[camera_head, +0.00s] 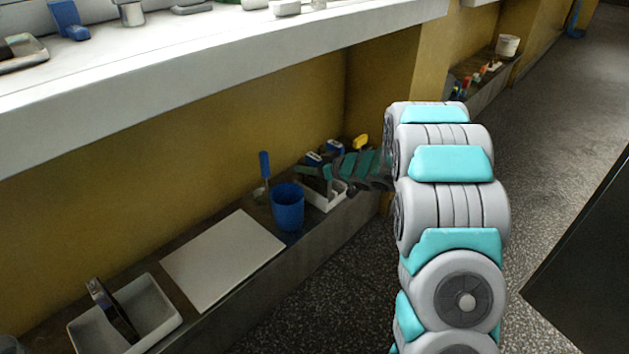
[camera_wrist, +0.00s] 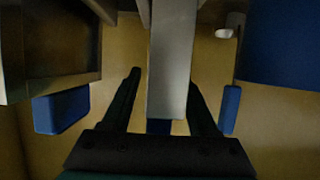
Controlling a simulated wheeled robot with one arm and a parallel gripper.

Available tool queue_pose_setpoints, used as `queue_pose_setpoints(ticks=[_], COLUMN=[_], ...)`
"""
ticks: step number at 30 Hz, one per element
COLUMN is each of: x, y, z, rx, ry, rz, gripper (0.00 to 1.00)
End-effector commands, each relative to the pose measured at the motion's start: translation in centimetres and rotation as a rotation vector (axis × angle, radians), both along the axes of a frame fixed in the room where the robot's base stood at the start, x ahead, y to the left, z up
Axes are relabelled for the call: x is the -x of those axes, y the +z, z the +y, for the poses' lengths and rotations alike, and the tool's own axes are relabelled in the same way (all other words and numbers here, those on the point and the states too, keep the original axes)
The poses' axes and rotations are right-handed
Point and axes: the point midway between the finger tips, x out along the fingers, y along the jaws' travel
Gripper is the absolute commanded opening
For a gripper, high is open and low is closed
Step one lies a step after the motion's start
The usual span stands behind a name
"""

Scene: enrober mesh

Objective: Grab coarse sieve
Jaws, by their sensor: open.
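I cannot tell for certain which thing is the coarse sieve. Several blue-ended tools (camera_head: 313,157) stand in or behind a white tray (camera_head: 328,201) on the low ledge, partly hidden by my gripper. In the wrist view a long grey piece (camera_wrist: 172,60) with a blue end (camera_wrist: 158,127) shows between my fingers, with no clear contact. A blue handle (camera_wrist: 60,108) is left of the fingers and another (camera_wrist: 231,108) is right of them. My gripper (camera_head: 318,178) is open over the tray; its two dark fingers also show in the wrist view (camera_wrist: 165,85).
A blue bucket (camera_head: 287,208) and an upright blue-handled tool (camera_head: 264,165) stand left of the tray. A white board (camera_head: 222,262) lies farther left, then a white basin (camera_head: 158,305) with a dark tool. A white shelf (camera_head: 230,62) overhangs the ledge. A yellow piece (camera_head: 361,142) sits behind my arm.

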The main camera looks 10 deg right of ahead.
Motion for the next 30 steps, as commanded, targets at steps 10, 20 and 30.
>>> queue_pose_setpoints(ticks=[10,20,30], x=[-0.33,-0.32,-0.33], y=[-0.18,-0.18,-0.18], z=[0.20,0.18,0.19], rx=[0.000,0.000,0.000], ry=[-0.001,-0.001,-0.001], rz=[0.001,0.001,0.001], gripper=[0.50,0.13,0.00])
